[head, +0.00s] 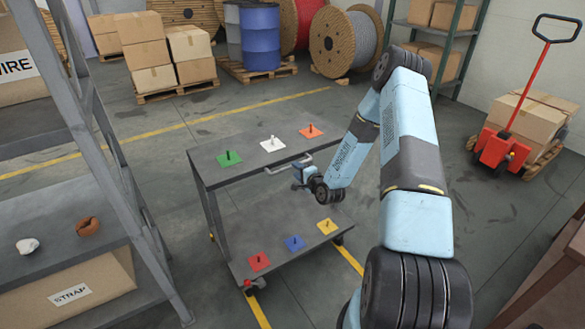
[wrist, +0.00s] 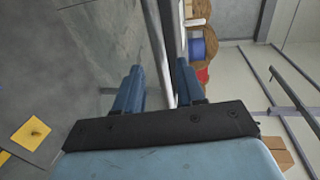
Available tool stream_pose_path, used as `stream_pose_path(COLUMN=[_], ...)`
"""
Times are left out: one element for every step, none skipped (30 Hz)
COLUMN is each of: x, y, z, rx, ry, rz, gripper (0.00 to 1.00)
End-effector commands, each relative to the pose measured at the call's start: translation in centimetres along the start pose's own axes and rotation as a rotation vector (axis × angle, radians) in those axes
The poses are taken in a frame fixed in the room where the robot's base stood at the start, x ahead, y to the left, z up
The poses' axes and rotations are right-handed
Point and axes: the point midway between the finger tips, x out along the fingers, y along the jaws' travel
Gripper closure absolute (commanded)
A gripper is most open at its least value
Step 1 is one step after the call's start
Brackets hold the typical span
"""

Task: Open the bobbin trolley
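The grey bobbin trolley (head: 240,192) stands on the floor in the middle of the head view. Its flat top carries green, white and orange square plates with short pegs. A lower shelf carries red, blue and yellow ones. A pale metal handle (head: 288,164) sticks out from the front edge of the top. My gripper (head: 299,172) is at this handle, near its right end. In the wrist view the gripper (wrist: 158,68) has its two blue fingers apart, with a pale bar (wrist: 168,65) running between them. I cannot tell whether either finger touches it.
A grey shelf rack (head: 120,180) stands close at the left. Stacked boxes (head: 150,55), a blue drum (head: 260,38) and cable reels (head: 343,42) stand behind. A red pallet truck (head: 500,150) is at the right. Floor between trolley and truck is clear.

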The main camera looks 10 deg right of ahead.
Motion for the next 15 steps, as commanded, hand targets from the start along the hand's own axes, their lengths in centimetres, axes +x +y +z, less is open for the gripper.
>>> stream_pose_path(x=[0.9,1.4,1.9,2.3,2.7,3.2,3.5,3.7,4.0,4.2,4.3,4.5,4.5,4.6,4.6], y=[0.0,-0.1,-0.1,-0.1,-0.1,-0.1,-0.1,-0.1,0.0,0.0,0.0,0.0,0.0,0.0,0.0], z=[0.1,0.1,0.1,0.1,0.1,0.0,0.1,0.1,0.0,0.0,0.0,0.0,0.0,0.0,0.0], rx=[-0.003,-0.003,-0.003,-0.002,-0.001,-0.002,-0.001,-0.001,-0.001,-0.001,-0.002,-0.001,-0.001,-0.001,-0.001], ry=[-0.002,-0.002,-0.001,-0.001,-0.001,-0.001,-0.001,-0.001,-0.001,0.0,0.0,0.0,0.0,0.0,0.0], rz=[-0.002,-0.002,-0.002,-0.002,-0.001,-0.002,-0.002,-0.001,-0.001,-0.001,-0.001,0.0,0.0,0.0,0.0], gripper=[0.61,0.61,0.61,0.61,0.61,0.61,0.61,0.61,0.61,0.61,0.61,0.61,0.61,0.61,0.61])
